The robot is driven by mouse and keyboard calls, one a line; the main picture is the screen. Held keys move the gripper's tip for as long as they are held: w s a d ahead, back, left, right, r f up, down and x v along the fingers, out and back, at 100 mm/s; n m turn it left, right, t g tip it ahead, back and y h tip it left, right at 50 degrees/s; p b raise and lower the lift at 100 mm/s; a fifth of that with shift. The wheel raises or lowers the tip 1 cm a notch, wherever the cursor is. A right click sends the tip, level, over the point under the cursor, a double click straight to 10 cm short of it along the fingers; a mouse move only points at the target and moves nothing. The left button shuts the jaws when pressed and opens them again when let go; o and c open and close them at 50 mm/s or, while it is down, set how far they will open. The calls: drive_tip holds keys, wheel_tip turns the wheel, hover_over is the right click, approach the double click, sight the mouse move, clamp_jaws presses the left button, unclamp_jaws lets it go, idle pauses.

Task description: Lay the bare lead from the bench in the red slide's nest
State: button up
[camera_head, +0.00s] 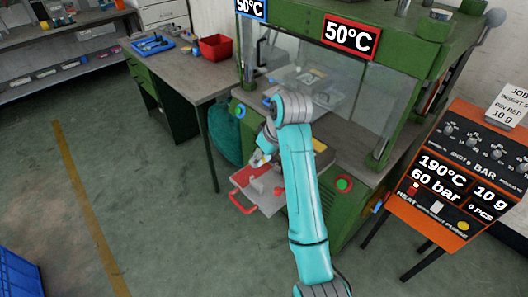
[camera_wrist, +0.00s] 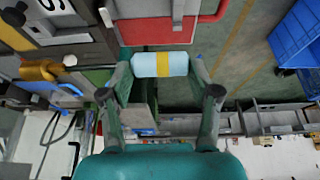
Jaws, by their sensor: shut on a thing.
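My gripper (camera_wrist: 160,80) is shut on a pale blue, rounded piece with a yellow band (camera_wrist: 145,64), held crosswise between the fingertips. I cannot tell for sure whether this is the bare lead. In the head view my gripper (camera_head: 262,160) is just above the pulled-out slide, a grey plate (camera_head: 268,203) with a red handle (camera_head: 238,202). My arm hides part of the slide, and the nest is not clear.
The green press (camera_head: 352,185) with a clear guard stands behind the slide. The bench (camera_head: 180,78) at the left carries a blue tray (camera_head: 138,47) with dark items and a red bin (camera_head: 215,47). An orange control panel (camera_head: 455,180) stands at right.

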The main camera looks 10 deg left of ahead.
drive_tip(key=shift+f, duration=3.4)
drive_tip(key=o, duration=1.2)
drive_tip(key=shift+v, duration=3.7)
